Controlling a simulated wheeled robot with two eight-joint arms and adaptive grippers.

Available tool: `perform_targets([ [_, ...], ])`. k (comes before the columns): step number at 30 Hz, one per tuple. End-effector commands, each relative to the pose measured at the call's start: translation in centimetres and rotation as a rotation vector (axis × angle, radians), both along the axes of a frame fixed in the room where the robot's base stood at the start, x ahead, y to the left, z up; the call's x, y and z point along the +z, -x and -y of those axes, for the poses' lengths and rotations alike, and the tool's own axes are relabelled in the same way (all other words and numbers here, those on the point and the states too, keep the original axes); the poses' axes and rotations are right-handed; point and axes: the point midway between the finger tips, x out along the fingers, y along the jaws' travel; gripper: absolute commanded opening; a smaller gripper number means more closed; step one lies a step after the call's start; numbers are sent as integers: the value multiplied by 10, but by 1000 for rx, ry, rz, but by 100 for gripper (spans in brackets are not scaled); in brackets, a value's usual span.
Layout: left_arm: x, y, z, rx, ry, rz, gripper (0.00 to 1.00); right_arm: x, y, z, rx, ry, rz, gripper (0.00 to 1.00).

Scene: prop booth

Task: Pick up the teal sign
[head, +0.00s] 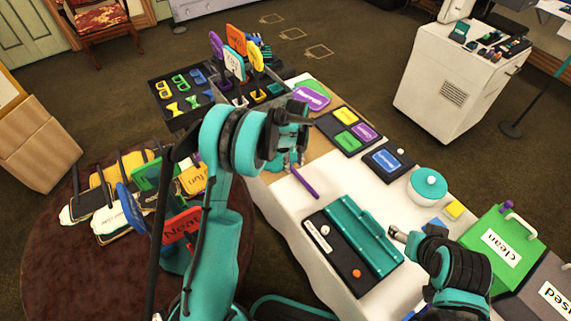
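A pale teal sign (235,63) stands upright on a stick in the dark rack at the back of the table, among purple, orange and yellow signs. Its face carries dark writing too small to read. My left gripper (295,145) is in front of the rack, to the right of and nearer than the sign, and apart from it. Its fingers are dark and partly hidden by its own wrist, so its opening is unclear. My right gripper (396,234) is low at the right, beside a teal tray, far from the sign; its fingers are mostly hidden.
Flat coloured pieces (347,130) lie in dark trays. A round table (45,265) at the left holds more signs.

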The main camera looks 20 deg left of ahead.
Motion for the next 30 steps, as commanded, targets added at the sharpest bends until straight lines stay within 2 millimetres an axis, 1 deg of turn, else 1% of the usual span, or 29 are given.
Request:
perform_targets([
  [1, -13, 0, -1, 0, 0, 0, 38, -8, 0, 0, 0, 0, 0, 66],
  [3, -22, 0, 0, 0, 0, 0, 38, -11, 0, 0, 0, 0, 0, 66],
  [5, -26, 0, 0, 0, 0, 0, 38, -12, 0, 0, 0, 0, 0, 66],
  [14, -25, 0, 0, 1, 0, 0, 38, -11, 0, 0, 0, 0, 0, 66],
  [24, -29, 0, 0, 1, 0, 0, 38, -15, 0, 0, 0, 0, 0, 66],
  [25, -28, 0, 0, 1, 0, 0, 33, -15, 0, 0, 0, 0, 0, 66],
  [26, -28, 0, 0, 1, 0, 0, 25, -15, 0, 0, 0, 0, 0, 66],
  [27, -28, 0, 0, 1, 0, 0, 14, -15, 0, 0, 0, 0, 0, 66],
  [28, -28, 0, 0, 1, 0, 0, 6, -15, 0, 0, 0, 0, 0, 66],
  [29, -28, 0, 0, 1, 0, 0, 0, -15, 0, 0, 0, 0, 0, 66],
  [30, -28, 0, 0, 1, 0, 0, 0, -15, 0, 0, 0, 0, 0, 66],
])
